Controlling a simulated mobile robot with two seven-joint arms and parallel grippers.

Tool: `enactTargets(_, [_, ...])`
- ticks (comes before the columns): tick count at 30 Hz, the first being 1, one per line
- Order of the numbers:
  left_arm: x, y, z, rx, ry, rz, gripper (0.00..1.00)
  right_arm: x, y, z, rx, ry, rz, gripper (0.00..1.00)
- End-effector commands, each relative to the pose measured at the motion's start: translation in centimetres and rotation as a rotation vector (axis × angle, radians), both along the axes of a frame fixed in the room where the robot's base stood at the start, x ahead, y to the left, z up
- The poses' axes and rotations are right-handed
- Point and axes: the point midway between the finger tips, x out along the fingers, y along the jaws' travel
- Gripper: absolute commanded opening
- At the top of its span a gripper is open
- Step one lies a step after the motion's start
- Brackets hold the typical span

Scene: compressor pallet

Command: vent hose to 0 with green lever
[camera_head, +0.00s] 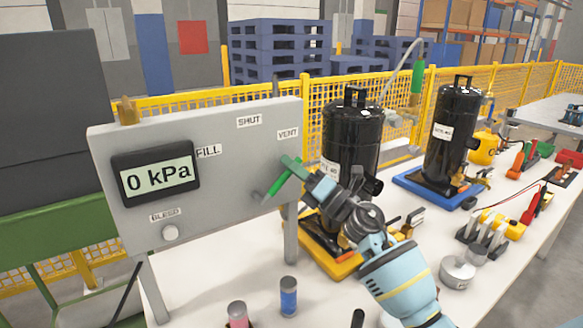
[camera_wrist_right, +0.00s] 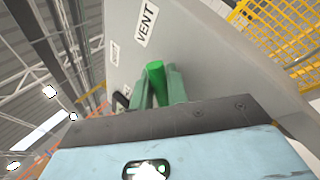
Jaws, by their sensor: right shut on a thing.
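The grey panel (camera_head: 230,170) carries a display (camera_head: 157,180) that reads 0 kPa. FILL, SHUT and VENT labels are on its face. The green lever (camera_head: 279,184) is at the panel's right side, below the VENT label (camera_head: 287,134). My right gripper (camera_head: 292,168) is shut on the lever. In the right wrist view the bright green lever (camera_wrist_right: 156,72) stands between the fingers, near the VENT label (camera_wrist_right: 147,24). The fingers partly hide the lever, and its pivot is not clear. A pale hose (camera_head: 402,68) rises behind the black tanks, with a green fitting at its end. My left gripper is not in view.
A black tank (camera_head: 351,140) on a yellow base stands just behind my right wrist. Another tank (camera_head: 455,125) on a blue base is further right. Blue and pink cylinders stand on the front of the white table (camera_head: 200,285).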

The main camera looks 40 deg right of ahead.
Motion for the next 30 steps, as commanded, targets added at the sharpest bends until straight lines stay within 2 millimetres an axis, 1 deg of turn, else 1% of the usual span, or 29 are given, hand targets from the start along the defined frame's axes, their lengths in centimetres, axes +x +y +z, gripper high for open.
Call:
enactTargets(7, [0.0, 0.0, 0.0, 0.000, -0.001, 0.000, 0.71, 0.0, 0.0, -0.1, 0.000, 0.001, 0.000, 0.00])
enactTargets(8, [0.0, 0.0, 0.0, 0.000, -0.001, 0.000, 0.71, 0.0, 0.0, -0.1, 0.000, 0.001, 0.000, 0.17])
enactTargets(12, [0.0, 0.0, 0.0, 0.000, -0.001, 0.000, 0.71, 0.0, 0.0, -0.1, -0.001, 0.001, 0.001, 0.35])
enactTargets(20, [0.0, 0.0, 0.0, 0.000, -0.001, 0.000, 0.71, 0.0, 0.0, 0.0, -0.001, 0.000, 0.000, 0.35])
enactTargets(23, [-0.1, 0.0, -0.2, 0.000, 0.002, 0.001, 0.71, -0.4, -0.1, -0.3, -0.002, 0.002, 0.000, 0.35])
enactTargets(26, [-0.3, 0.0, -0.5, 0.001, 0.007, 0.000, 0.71, -1.4, -0.5, -1.0, -0.002, 0.004, -0.001, 0.35])
enactTargets(30, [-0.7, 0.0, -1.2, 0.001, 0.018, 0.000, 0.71, -3.3, -1.2, -2.1, -0.003, 0.006, 0.000, 0.35])
